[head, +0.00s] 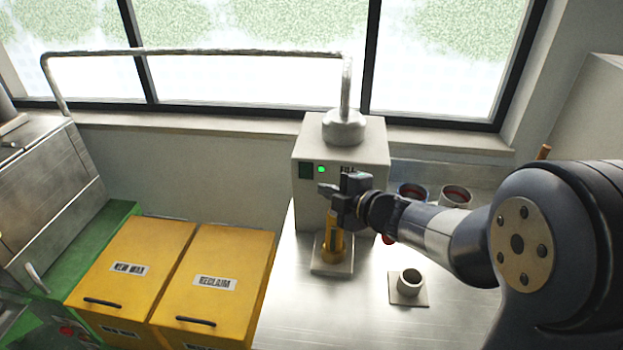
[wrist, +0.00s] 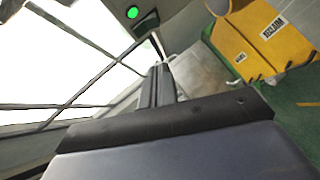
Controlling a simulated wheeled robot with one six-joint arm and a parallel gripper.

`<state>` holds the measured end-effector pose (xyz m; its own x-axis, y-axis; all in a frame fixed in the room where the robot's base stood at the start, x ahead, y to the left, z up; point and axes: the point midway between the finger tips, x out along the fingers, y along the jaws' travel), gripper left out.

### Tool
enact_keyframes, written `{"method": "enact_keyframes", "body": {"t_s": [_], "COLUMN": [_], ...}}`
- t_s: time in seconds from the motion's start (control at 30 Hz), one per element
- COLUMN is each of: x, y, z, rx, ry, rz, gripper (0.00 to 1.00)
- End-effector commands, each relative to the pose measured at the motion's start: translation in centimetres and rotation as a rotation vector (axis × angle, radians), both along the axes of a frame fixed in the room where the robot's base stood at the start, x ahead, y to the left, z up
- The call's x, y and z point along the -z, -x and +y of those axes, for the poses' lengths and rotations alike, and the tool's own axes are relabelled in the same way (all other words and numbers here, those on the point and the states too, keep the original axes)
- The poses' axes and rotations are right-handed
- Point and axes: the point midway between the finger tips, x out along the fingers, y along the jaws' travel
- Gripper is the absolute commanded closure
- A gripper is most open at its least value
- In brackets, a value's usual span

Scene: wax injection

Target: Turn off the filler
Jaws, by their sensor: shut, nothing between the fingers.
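The filler (head: 312,150) is a pale box on the metal table, with a pipe rising from its top. Its front carries a lit green light (head: 321,169), a dark square (head: 305,170) to the left of it and a label partly hidden behind my gripper. My gripper (head: 324,188) is shut and empty in front of the filler's face, just below the green light. I cannot tell whether it touches the face. In the wrist view the green light (wrist: 132,12) glows at the top, above the tips of my shut fingers (wrist: 158,68).
An amber cylinder (head: 333,248) stands on a square plate below my gripper. A small grey cup (head: 410,282) on a plate stands to the right. Two red-lined cups (head: 455,196) are behind my arm. Yellow bins (head: 215,283) stand left of the table.

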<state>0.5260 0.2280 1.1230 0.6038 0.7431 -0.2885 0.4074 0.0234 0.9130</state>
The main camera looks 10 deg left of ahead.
Motion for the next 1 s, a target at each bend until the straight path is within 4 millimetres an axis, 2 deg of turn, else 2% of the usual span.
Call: {"method": "enact_keyframes", "body": {"t_s": [0.37, 0.67, 1.0], "x": [2.0, 3.2, 3.5], "y": [-4.2, -7.0, -7.7], "z": [5.3, 5.1, 5.1], "rx": [-0.001, 0.000, 0.000], "ry": [0.000, 0.000, 0.000], "rz": [0.002, 0.001, 0.000], "gripper": [1.00, 1.00, 1.00]}}
